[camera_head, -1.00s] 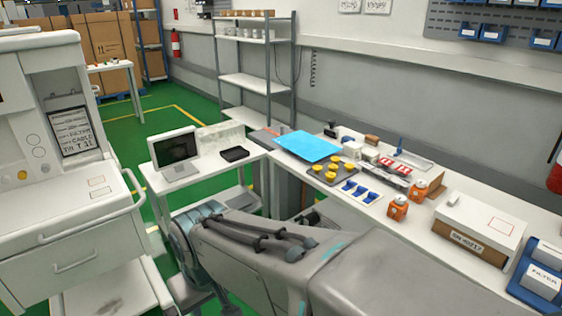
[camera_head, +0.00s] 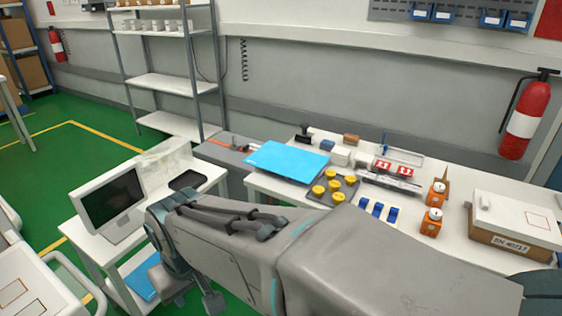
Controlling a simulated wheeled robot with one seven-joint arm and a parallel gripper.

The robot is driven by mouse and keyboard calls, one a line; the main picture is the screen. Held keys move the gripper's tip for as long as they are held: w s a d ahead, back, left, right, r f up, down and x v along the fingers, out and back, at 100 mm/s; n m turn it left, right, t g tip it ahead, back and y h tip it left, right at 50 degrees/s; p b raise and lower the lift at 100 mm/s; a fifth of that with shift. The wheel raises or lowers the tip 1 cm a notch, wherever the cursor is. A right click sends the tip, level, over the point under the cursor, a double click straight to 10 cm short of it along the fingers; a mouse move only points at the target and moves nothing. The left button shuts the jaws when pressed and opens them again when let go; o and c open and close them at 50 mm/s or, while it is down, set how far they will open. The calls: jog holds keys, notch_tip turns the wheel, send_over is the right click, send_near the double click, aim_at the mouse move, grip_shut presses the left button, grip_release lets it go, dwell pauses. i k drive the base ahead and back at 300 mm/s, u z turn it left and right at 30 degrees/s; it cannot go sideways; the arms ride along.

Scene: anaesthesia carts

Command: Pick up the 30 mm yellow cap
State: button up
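Several yellow caps stand together on a dark tray (camera_head: 351,186) on the white workbench (camera_head: 300,199). One cap (camera_head: 331,174) is at the back, one (camera_head: 319,190) at the left, one (camera_head: 335,186) near the middle, and others (camera_head: 350,180) (camera_head: 338,197) at the right and front. They look alike in size, so I cannot tell which is 30 mm. My arm crosses the lower middle of the view, in front of the bench.
A blue sheet (camera_head: 288,161) lies left of the caps. Blue clips (camera_head: 378,209) and orange devices (camera_head: 432,221) stand to the right, near a white box (camera_head: 510,226). A monitor (camera_head: 111,204) stands on the left side table. A fire extinguisher (camera_head: 525,120) hangs on the wall.

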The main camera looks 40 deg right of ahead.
aim_at(334, 185)
jog(key=z, duration=0.7)
jog(key=i, duration=0.9)
jog(key=z, duration=1.35)
jog(key=i, duration=0.4)
jog(key=z, duration=0.45)
